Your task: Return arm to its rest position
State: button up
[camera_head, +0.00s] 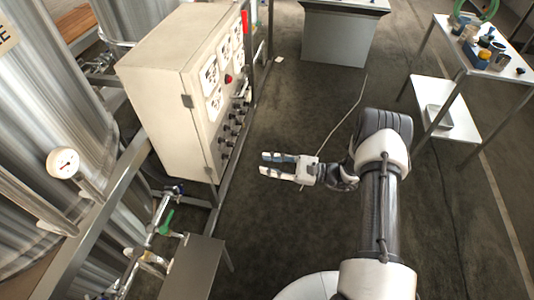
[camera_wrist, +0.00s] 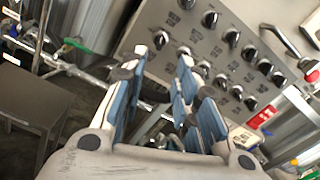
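My arm (camera_head: 380,215) reaches out over the floor, with its forearm bent to the left. My gripper (camera_head: 264,164) points left toward the control cabinet and is apart from it, over bare floor. Its two fingers stand apart with nothing between them. In the wrist view the gripper (camera_wrist: 163,62) shows blue-padded fingers, spread and empty, with the cabinet's knob panel (camera_wrist: 215,45) beyond them.
The beige control cabinet (camera_head: 165,75) stands left of my gripper. Metal tanks (camera_head: 40,120), a gauge (camera_head: 64,163) and a green-handled valve (camera_head: 166,222) are farther left. A table (camera_head: 465,55) with containers stands at right. A cable (camera_head: 345,118) lies on open floor.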

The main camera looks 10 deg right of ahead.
jog(key=s+a+r+n+g+h, duration=0.2)
jog(key=s+r+n+g+h, duration=0.25)
jog(key=r, duration=0.55)
jog(key=s+a+r+n+g+h, duration=0.25)
jog(key=s+r+n, duration=0.35)
jog(key=s+r, duration=0.3)
jog(key=s+d+r+n+t+h, duration=0.2)
jog(key=s+d+r+n+h, duration=0.1)
jog(key=s, duration=0.5)
jog(key=s+d+r+n+t+h, duration=0.3)
jog(key=s+d+r+n+h, duration=0.1)
jog(key=s+d+r+h, duration=0.2)
jog(key=s+r+h, duration=0.1)
jog(key=s, duration=0.1)
jog(key=shift+s+d, duration=0.15)
jog(key=shift+s, duration=0.15)
jog(key=shift+r+n, duration=0.1)
jog(key=shift+n, duration=0.15)
